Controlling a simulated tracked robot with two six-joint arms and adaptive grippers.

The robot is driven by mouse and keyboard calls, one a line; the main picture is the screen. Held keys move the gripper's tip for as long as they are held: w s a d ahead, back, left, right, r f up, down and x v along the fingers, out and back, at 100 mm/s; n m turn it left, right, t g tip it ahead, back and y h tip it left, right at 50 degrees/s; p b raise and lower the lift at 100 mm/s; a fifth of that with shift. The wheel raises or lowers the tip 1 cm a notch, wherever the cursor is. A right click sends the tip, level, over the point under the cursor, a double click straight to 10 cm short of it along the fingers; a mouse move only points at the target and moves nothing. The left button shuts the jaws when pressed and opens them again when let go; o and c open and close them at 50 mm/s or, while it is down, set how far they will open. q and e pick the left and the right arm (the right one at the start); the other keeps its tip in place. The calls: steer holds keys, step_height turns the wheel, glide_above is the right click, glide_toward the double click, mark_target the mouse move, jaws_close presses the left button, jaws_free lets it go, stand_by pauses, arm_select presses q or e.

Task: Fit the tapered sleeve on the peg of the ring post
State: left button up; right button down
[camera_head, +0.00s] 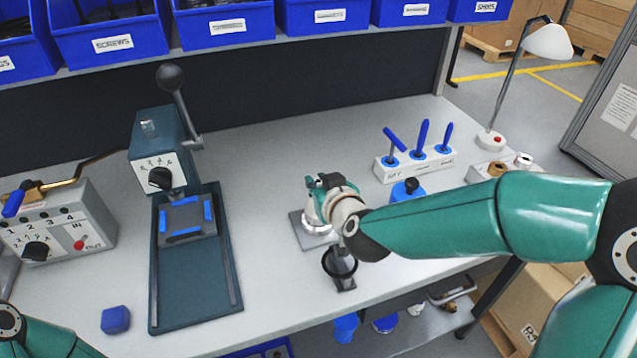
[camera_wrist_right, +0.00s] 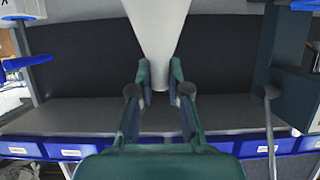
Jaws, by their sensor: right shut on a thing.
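My right gripper (camera_head: 327,184) is over the middle of the bench in the head view. In the right wrist view its two fingers (camera_wrist_right: 160,80) are shut on a pale grey tapered sleeve (camera_wrist_right: 158,35), which narrows towards the fingertips. In the head view a pale part of the sleeve (camera_head: 311,211) shows beside the gripper, above a dark grey plate (camera_head: 302,236). A stand with a black ring (camera_head: 340,263), likely the ring post, is just in front of my right wrist. My arm partly hides this area, so I cannot tell whether sleeve and peg touch. My left gripper is out of view.
A dark green press (camera_head: 185,255) stands left of the gripper, with a control box (camera_head: 60,225) further left. A blue block (camera_head: 115,320) lies near the front edge. A white rack of blue-handled tools (camera_head: 415,164) and a lamp (camera_head: 549,42) stand behind my right arm.

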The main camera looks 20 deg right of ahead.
steer(key=shift+f, duration=0.15)
steer(key=c, duration=1.1)
jaws_free()
steer(key=shift+o, duration=0.2)
steer(key=shift+s, duration=0.1)
steer(key=v, duration=1.1)
steer(key=shift+s+r, duration=0.25)
steer(key=shift+s, duration=0.1)
steer(key=shift+f, duration=0.1)
